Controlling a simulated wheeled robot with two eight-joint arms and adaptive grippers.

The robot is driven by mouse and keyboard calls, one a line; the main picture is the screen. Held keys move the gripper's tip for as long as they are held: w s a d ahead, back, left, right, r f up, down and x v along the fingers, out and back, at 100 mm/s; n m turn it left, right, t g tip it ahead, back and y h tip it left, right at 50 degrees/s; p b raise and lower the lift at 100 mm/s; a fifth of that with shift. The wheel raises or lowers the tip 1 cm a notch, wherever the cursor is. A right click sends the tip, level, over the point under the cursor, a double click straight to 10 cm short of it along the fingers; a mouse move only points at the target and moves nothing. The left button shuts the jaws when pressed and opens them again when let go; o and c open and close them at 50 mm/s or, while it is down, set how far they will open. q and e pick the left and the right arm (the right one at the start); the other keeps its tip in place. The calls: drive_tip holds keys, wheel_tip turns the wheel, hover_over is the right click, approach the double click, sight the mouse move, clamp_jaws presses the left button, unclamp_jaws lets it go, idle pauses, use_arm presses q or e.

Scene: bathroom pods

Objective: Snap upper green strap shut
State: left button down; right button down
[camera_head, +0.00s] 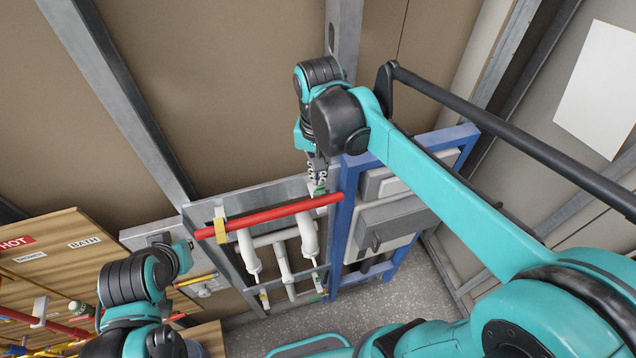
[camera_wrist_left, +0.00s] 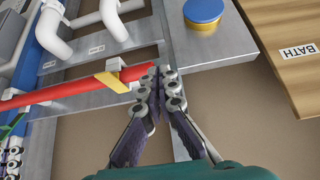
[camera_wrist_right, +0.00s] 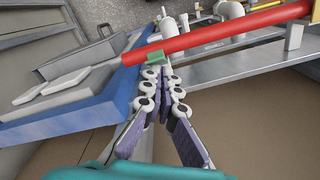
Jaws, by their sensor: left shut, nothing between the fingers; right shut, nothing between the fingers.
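The red pipe (camera_head: 270,215) runs across the top of a grey metal frame. The upper green strap (camera_wrist_right: 158,54) sits at the pipe's right part in the head view, close to the blue frame. I cannot tell whether its clasp is closed. My right gripper (camera_wrist_right: 162,76) is shut and empty, its tips right by the strap; whether they touch is unclear. In the head view it comes down over the strap from above (camera_head: 318,178). My left gripper (camera_wrist_left: 158,74) is shut and empty, beside the pipe's other end near the yellow strap (camera_wrist_left: 112,82).
White pipes (camera_head: 248,255) hang below the red pipe. A blue frame (camera_head: 345,215) with a grey panel stands right of the strap. A wooden panel (camera_wrist_left: 275,35) labelled BATH and a blue-topped round fitting (camera_wrist_left: 203,14) are near my left gripper. A beige wall lies behind.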

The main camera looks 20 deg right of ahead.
drive_tip(key=shift+s, duration=0.7)
drive_tip(key=shift+f, duration=0.15)
drive_tip(key=s+f+b, duration=0.2)
drive_tip(key=f, duration=0.1)
drive_tip(key=shift+f, duration=0.25)
drive_tip(key=shift+r, duration=0.1)
idle(0.3)
drive_tip(key=s+r+p, duration=0.4)
drive_tip(key=r+p, duration=0.1)
drive_tip(key=r, duration=0.1)
drive_tip(key=shift+d+p, duration=0.15)
drive_tip(key=shift+p, duration=0.25)
drive_tip(key=shift+f, duration=0.1)
